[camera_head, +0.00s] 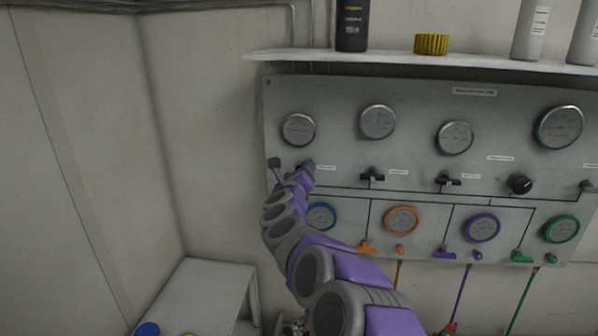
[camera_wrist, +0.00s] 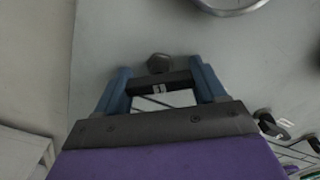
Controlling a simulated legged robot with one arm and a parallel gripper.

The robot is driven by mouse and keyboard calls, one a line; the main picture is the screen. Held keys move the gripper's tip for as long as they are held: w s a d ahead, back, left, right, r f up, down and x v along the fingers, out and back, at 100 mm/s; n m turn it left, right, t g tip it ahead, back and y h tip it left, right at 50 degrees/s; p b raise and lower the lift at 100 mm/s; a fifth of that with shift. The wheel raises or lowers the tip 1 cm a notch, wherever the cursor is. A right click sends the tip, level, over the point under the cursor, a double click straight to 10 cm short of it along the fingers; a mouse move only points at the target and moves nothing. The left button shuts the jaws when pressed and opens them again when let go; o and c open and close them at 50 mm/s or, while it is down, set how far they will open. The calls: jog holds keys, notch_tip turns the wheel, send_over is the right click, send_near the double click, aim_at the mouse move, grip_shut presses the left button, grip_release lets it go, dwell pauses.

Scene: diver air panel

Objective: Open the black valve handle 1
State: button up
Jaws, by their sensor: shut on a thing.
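Black valve handle 1 (camera_wrist: 162,80) is a dark bar on the grey panel, lying between the blue fingers of my gripper (camera_wrist: 163,76) in the wrist view. My gripper is shut on it. A dark six-sided knob shows just beyond the bar, between the fingertips. In the head view my gripper (camera_head: 292,168) is at the left end of the panel, below the leftmost upper gauge (camera_head: 298,129). There the gripper and arm hide most of the handle, so its angle is hard to tell.
More black valve handles (camera_head: 372,175) (camera_head: 447,181) and a round black knob (camera_head: 519,184) sit to the right on the panel (camera_head: 340,95). Coloured gauges line the lower row. A shelf (camera_head: 400,59) with bottles juts out above. A white table (camera_head: 205,285) stands at lower left.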

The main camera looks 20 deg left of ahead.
jog(key=n+p, duration=0.1)
jog(key=n, duration=0.2)
jog(key=n+p, duration=0.2)
jog(key=n, duration=0.1)
jog(key=shift+s+a+r, duration=0.1)
jog(key=shift+s+a, duration=0.05)
jog(key=shift+a, duration=0.05)
jog(key=shift+f+n+p, duration=0.2)
jog(key=shift+n+p, duration=0.75)
jog(key=shift+n, duration=0.35)
jog(key=shift+f, duration=0.1)
